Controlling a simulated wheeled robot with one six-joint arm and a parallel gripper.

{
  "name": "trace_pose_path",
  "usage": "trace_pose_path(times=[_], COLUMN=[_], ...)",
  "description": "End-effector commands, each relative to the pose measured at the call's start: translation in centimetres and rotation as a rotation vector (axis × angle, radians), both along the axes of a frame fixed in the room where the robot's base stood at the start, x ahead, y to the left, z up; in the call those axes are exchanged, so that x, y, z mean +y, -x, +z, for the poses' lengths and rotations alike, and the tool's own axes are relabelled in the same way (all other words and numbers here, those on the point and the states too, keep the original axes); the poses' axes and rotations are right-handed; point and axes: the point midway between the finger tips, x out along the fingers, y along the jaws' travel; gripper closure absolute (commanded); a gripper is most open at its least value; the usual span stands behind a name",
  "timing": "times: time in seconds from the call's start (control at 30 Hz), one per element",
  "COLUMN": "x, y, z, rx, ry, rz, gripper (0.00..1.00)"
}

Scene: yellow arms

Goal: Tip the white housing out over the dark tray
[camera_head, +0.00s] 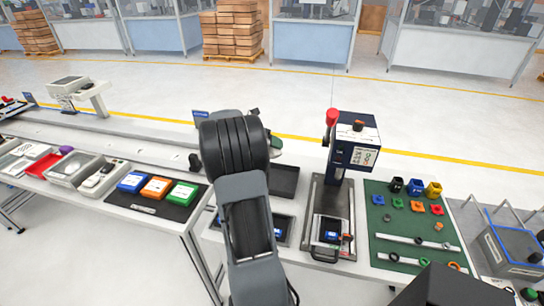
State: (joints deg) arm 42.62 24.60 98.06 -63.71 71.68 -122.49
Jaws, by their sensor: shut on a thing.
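An empty dark tray (285,182) lies on the table just right of my arm, its left part hidden behind the arm. A second dark tray (291,219) lies nearer, also partly covered by my arm, with small things in it that I cannot make out. My arm rises through the middle of the view. My gripper is hidden behind my own arm, so its fingers and anything between them do not show. I cannot make out the white housing anywhere.
A press with a red knob (332,117) stands right of the trays. A green mat (408,227) with small coloured parts lies further right. Blue, orange and green boxes (156,187) lie on a dark mat at the left. A gap separates the left table from the middle one.

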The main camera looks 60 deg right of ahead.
Motion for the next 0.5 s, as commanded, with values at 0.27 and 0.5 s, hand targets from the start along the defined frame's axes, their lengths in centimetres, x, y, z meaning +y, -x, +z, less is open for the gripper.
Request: trace_pose_path(times=[0.27,0.5], x=[0.5,0.9], y=[0.9,1.3], z=[0.0,0.4], rx=[-0.248,-0.406], ry=[0.164,0.268], rz=[0.0,0.0], gripper=[0.81,0.81])
